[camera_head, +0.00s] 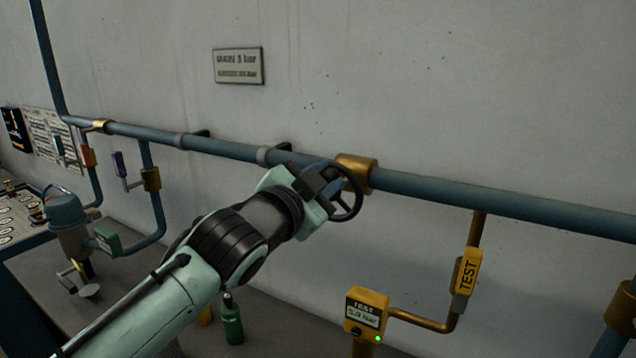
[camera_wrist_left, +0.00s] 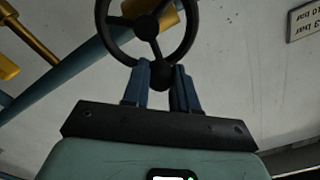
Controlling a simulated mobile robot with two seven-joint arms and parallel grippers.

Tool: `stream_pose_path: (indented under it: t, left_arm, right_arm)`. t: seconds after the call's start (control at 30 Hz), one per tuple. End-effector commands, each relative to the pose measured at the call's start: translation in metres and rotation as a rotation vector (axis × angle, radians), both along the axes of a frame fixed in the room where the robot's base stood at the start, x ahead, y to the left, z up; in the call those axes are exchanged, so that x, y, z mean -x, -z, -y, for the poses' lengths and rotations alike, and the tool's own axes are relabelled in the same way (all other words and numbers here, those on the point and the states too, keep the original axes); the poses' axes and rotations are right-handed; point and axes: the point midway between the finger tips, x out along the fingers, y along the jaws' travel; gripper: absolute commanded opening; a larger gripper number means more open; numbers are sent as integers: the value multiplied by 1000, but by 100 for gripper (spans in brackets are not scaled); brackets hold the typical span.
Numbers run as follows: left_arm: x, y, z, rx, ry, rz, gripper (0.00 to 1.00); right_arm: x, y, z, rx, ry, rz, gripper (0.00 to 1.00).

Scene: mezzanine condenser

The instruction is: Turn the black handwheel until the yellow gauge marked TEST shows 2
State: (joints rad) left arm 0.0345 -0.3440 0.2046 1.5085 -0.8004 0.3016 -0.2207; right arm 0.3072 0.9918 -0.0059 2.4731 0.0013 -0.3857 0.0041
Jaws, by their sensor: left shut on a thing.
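The black handwheel (camera_head: 357,202) sits on the blue-grey wall pipe beside a brass fitting. My left gripper (camera_head: 331,180) reaches it from the lower left and covers part of its rim. In the left wrist view the handwheel (camera_wrist_left: 148,27) shows its hub and spokes, and my left gripper (camera_wrist_left: 162,80) has its blue fingers on either side of a dark knob at the rim, shut on it. The yellow TEST gauge (camera_head: 367,302) stands at the lower right; its small display appears to read 5.0 bar, with a green light. My right gripper is not in view.
The blue-grey pipe (camera_head: 500,203) runs along the wall. A yellow TEST tag (camera_head: 466,272) hangs on a brass branch pipe. A green bottle (camera_head: 232,322) stands below my left arm. A wall plate (camera_head: 238,66) hangs above; the wall around it is clear.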

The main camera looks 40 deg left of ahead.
Motion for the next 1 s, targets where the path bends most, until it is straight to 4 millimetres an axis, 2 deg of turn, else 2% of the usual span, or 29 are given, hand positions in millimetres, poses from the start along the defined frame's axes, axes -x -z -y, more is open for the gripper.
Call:
stream_pose_path:
  t: [0.4, 0.9, 0.93, 1.0]
  left_arm:
    - [-1, 4, 7, -170, -2, -24, 0]
    - [-1, 4, 7, -186, -2, -27, 0]
    - [-1, 4, 7, -186, -2, -27, 37]
    - [-1, 4, 7, -186, -2, -26, 53]
  right_arm:
    - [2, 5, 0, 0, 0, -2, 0]
    - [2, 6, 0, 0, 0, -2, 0]
    - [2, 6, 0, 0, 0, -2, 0]
    - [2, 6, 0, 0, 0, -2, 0]
